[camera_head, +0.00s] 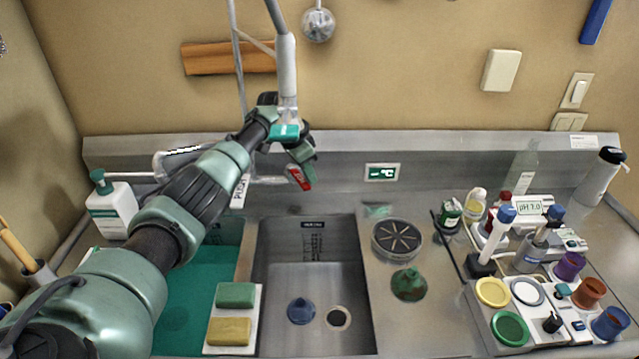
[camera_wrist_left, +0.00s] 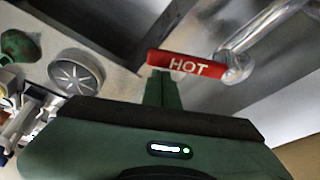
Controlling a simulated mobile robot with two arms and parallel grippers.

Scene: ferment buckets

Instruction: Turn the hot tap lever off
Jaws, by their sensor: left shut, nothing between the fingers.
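The hot tap lever (camera_head: 299,178) is a small red handle below my left gripper in the head view. In the left wrist view the red lever (camera_wrist_left: 187,64) reads "HOT" and joins a shiny metal tap pipe (camera_wrist_left: 268,27) on its right. My left gripper (camera_head: 308,172) is at the tap in front of the back wall. Its fingers (camera_wrist_left: 163,88) are shut with nothing between them, and their tips are right by the lever; I cannot tell whether they touch it. My right gripper is not in view.
The steel sink basin (camera_head: 315,262) lies below, with a blue plug and a drain hole. Sponges (camera_head: 235,294) lie on its left. A round strainer (camera_head: 397,239) and a green funnel (camera_head: 408,284) stand on the right. Bottles and lab instruments crowd the far right.

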